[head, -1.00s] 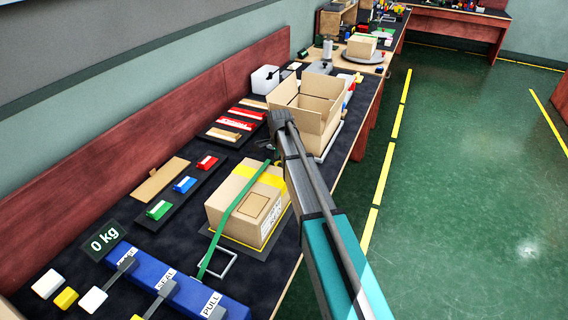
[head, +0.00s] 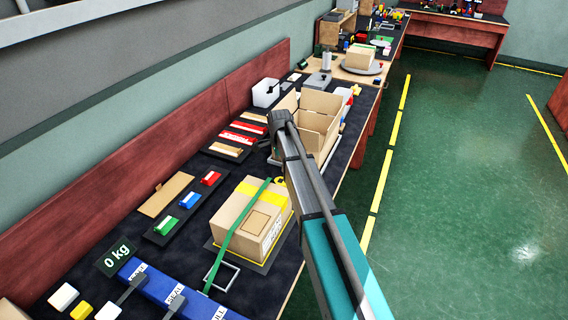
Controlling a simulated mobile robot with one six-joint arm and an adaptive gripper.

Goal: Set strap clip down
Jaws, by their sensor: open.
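A closed cardboard box (head: 250,222) with yellow tape and a green strap (head: 238,228) over it sits on a yellow-edged dark pad. A grey wire frame (head: 222,277) lies by the strap's near end. Small clip-like pieces, red (head: 211,178), blue (head: 190,200) and green (head: 165,225), lie on a black tray (head: 158,237); I cannot tell which piece is the strap clip. My gripper (head: 272,140) is beyond the closed box, beside the open carton; it is open, and its fingers are small and partly hidden. I see nothing held in it.
An open cardboard carton (head: 318,122) stands just past my gripper. A blue unit (head: 165,291) with levers and a "0 kg" display (head: 117,255) are at the near end. A white bin (head: 266,92) stands by the back wall. The green floor to the right is clear.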

